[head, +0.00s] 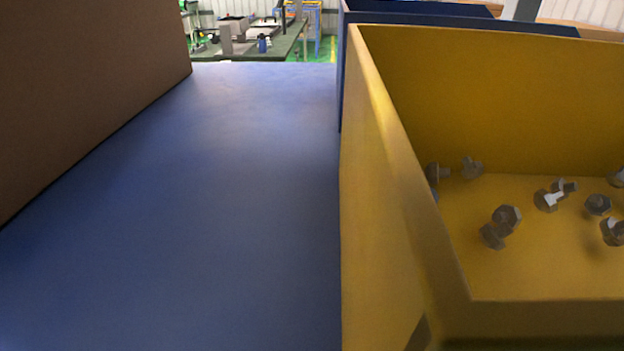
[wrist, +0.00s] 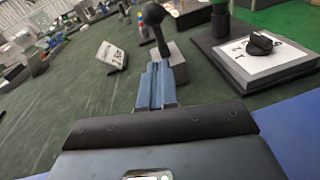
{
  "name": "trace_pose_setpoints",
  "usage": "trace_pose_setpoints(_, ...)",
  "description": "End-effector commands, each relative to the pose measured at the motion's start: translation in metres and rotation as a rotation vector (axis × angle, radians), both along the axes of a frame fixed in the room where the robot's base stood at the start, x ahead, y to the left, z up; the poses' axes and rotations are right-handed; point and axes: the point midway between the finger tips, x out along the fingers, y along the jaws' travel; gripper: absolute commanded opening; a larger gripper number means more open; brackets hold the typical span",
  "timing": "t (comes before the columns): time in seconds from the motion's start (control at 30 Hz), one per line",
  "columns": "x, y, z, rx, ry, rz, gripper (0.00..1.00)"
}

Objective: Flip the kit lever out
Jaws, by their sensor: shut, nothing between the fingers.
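In the wrist view, my gripper (wrist: 158,72) is shut and empty, its blue-grey fingers together and pointing up the picture. Just beyond the fingertips is a lever with a round black knob (wrist: 153,14), beside a grey block (wrist: 172,52). The fingertips overlap the block's near left side in the picture; I cannot tell whether they touch the block or the lever. Which part is the kit lever is not marked. To the right is a white plate with a black turn knob (wrist: 260,43) on a dark base. My gripper does not show in the head view.
The wrist view shows a dark green tabletop (wrist: 70,110) and a tilted white sign (wrist: 111,55) at left. The head view shows a yellow bin (head: 375,200) with several bolts, a blue surface (head: 200,200), a brown panel (head: 80,80) and a far workbench (head: 285,45).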

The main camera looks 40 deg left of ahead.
Motion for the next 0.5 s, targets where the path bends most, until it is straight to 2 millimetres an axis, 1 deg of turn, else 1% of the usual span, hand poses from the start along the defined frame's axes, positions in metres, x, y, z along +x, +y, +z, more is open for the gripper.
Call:
trace_pose_setpoints(0.03, 0.011, 0.004, -0.002, -0.001, -0.001, -0.003, 0.00)
trace_pose_setpoints(0.13, 0.026, 0.011, -0.003, -0.001, -0.001, -0.002, 0.00)
trace_pose_setpoints(0.2, 0.035, 0.013, 0.010, 0.001, -0.002, -0.002, 0.00)
trace_pose_setpoints(0.33, 0.045, 0.017, 0.018, 0.000, -0.001, 0.000, 0.00)
trace_pose_setpoints(0.5, 0.052, 0.019, 0.023, 0.000, 0.000, 0.000, 0.00)
